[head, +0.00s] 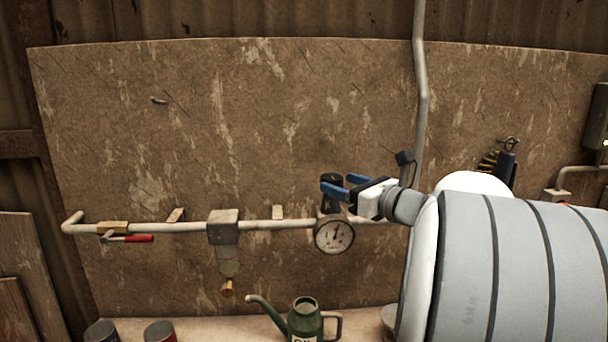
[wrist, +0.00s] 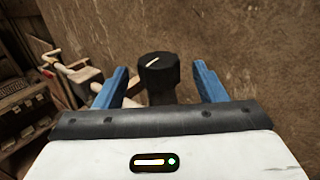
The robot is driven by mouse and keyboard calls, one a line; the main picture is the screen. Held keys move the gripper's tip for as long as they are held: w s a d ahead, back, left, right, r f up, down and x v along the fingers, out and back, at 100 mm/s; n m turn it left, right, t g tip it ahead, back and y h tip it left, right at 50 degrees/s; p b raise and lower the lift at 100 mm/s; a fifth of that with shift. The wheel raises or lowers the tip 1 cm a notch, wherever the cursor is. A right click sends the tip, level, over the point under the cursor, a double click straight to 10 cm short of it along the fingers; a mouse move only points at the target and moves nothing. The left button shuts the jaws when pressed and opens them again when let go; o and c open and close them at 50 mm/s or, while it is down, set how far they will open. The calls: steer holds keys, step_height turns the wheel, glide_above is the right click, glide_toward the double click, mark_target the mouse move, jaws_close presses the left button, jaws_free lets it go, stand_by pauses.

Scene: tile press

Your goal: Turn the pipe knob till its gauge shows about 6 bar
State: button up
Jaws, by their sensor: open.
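The black pipe knob (head: 330,184) stands on top of the regulator on the pipe, above a round white-faced gauge (head: 334,234). The gauge's dark needle shows, but its numbers are too small to read. My gripper (head: 334,185) has its blue fingers at the knob's height in the head view, partly covering it. In the wrist view the knob (wrist: 158,73), with a pale pointer line on its top, sits between the two open fingers (wrist: 160,78). A gap shows on each side of it, wider on the right.
A pipe (head: 180,228) runs along the board, with a red-handled valve (head: 138,238) and a filter bowl (head: 228,262). A green oil can (head: 305,322) stands below the gauge. A vertical pipe (head: 421,120) rises behind my arm.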

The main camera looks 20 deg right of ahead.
mark_target(326, 178)
steer(key=shift+p+x, duration=0.65)
steer(key=shift+x, duration=2.15)
steer(key=c, duration=1)
steer(key=shift+f, duration=0.1)
steer(key=shift+f+h+b, duration=0.15)
steer(key=shift+h+b, duration=0.25)
steer(key=shift+b, duration=0.6)
